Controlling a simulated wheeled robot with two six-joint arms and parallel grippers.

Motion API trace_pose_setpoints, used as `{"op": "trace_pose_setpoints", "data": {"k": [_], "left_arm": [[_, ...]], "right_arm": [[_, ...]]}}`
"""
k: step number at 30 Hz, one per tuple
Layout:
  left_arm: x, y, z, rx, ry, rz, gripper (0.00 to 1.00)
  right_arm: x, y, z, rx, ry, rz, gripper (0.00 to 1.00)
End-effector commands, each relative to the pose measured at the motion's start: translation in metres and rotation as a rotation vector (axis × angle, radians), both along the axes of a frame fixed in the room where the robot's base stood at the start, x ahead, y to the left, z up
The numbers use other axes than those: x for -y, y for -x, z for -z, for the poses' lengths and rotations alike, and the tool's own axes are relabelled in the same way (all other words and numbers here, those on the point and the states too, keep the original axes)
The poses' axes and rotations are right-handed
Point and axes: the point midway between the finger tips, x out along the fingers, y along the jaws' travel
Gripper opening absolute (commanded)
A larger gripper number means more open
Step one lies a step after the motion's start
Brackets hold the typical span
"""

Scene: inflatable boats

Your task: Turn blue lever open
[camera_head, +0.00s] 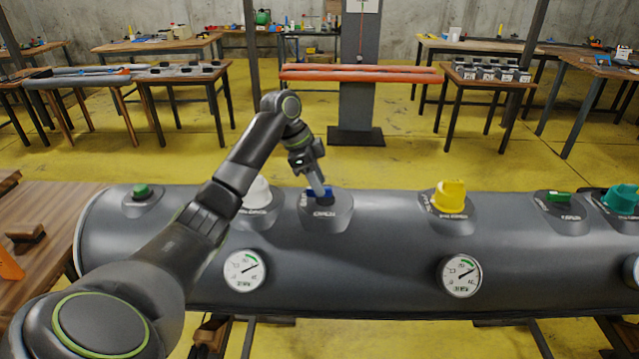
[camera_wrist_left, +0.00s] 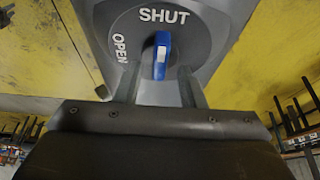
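The blue lever (camera_head: 313,191) sits on a dark mount (camera_head: 327,217) on top of the grey tube, partly hidden by my gripper. In the left wrist view the blue lever (camera_wrist_left: 162,52) points up toward the word SHUT, and the word OPEN is to its left. My left gripper (camera_head: 318,188) comes down over the lever. In the left wrist view its fingers (camera_wrist_left: 158,72) are apart, one on each side of the lever's near end, with gaps visible. I cannot tell how deep they reach. My right gripper is in neither view.
On the same tube (camera_head: 365,270) are a white knob (camera_head: 257,193), a yellow knob (camera_head: 449,195), a green button (camera_head: 141,191) and a teal knob (camera_head: 622,199). Tables with parts stand behind, across yellow floor.

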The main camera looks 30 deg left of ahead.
Motion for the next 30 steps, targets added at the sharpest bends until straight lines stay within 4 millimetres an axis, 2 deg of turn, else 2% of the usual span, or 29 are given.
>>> {"op": "trace_pose_setpoints", "data": {"k": [4,13,14,22,30], "left_arm": [[0.0039,-0.0021,0.0109,0.0,0.0,-0.001,0.36],[0.0045,-0.0026,0.0133,0.001,0.0,0.0,0.36],[0.0045,-0.0026,0.0133,0.001,0.0,0.0,0.35],[0.0044,-0.0026,0.013,-0.001,-0.001,0.0,0.0],[0.0045,-0.0022,0.0116,-0.001,-0.001,-0.013,0.0]], "right_arm": [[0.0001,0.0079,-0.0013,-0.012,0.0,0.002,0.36],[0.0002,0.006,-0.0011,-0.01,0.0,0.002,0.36],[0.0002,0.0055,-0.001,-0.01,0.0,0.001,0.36],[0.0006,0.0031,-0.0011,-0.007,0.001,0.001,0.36],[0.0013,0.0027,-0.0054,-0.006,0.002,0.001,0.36]]}}
